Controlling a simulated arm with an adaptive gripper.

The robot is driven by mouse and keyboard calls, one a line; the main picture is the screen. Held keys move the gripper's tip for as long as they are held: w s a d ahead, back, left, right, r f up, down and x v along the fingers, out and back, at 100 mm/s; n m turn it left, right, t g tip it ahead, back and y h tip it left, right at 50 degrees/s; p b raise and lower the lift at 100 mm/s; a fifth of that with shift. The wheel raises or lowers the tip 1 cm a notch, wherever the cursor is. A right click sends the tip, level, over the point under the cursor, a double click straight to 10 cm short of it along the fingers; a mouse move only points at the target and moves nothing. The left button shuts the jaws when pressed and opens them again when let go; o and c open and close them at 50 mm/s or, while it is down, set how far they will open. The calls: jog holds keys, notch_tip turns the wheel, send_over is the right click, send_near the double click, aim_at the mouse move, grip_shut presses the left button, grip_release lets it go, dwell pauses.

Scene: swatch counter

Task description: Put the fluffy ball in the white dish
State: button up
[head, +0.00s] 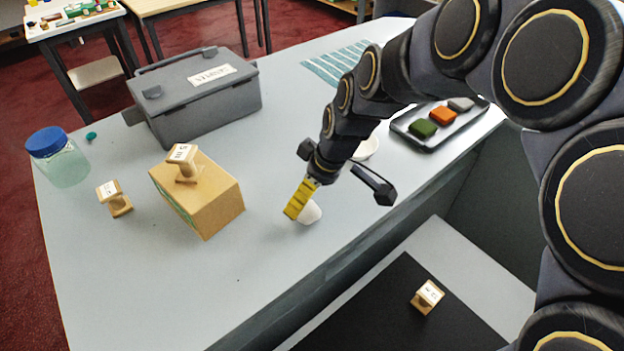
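A small whitish rounded thing (311,212), which looks like the fluffy ball, sits on the grey counter in the head view. My gripper (298,203) points down at it, its ribbed yellow fingertips beside it and partly covering its left side. I cannot tell whether they touch it or have it between them; the fingers line up from this side, so their gap is hidden. The white dish (367,149) stands farther back on the counter, behind my wrist, which hides much of it.
A cardboard box (215,200) with a wooden stamp (184,165) on top stands left of my gripper. Another stamp (114,199), a blue-lidded jar (58,158) and a grey toolbox (200,98) are farther left. A tray (462,128) of coloured blocks lies right of the dish. The counter's front edge is close.

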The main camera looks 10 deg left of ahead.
aim_at(308, 206)
jog(key=x, duration=0.7)
jog(key=shift+s+d+f, duration=0.1)
jog(key=shift+d+f, duration=0.05)
jog(key=shift+f, duration=0.1)
jog(key=shift+r, duration=0.1)
jog(key=c, duration=0.9)
jog(key=shift+c, duration=0.2)
